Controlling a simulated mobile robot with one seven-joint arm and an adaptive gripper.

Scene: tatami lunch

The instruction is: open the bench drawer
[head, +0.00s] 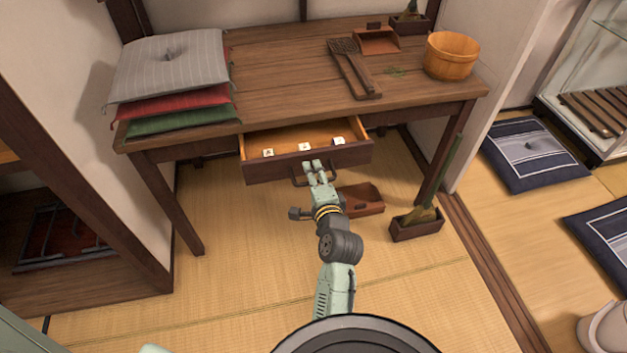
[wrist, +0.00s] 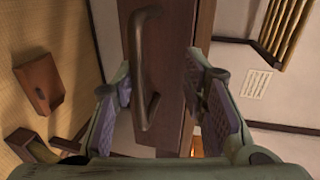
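The wooden bench (head: 285,80) stands against the wall. Its drawer (head: 308,166) is pulled well out, and its lighter inside shows with a few small white blocks (head: 304,147) in it. The drawer front carries a dark bar handle (head: 300,178). My gripper (head: 316,168) is at the drawer front by the handle. In the wrist view the gripper (wrist: 160,98) has its fingers spread apart, with the handle (wrist: 140,70) in the gap between them, nearer the left finger. I see no grip on the handle; whether a finger touches it I cannot tell.
Cushions (head: 170,75), a slatted wooden tool (head: 352,68), a dustpan (head: 377,41) and a wooden bucket (head: 452,55) are on the bench top. Below, another dustpan (head: 362,201) and a box with a brush (head: 418,224) stand on the tatami. The floor in front at left is clear.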

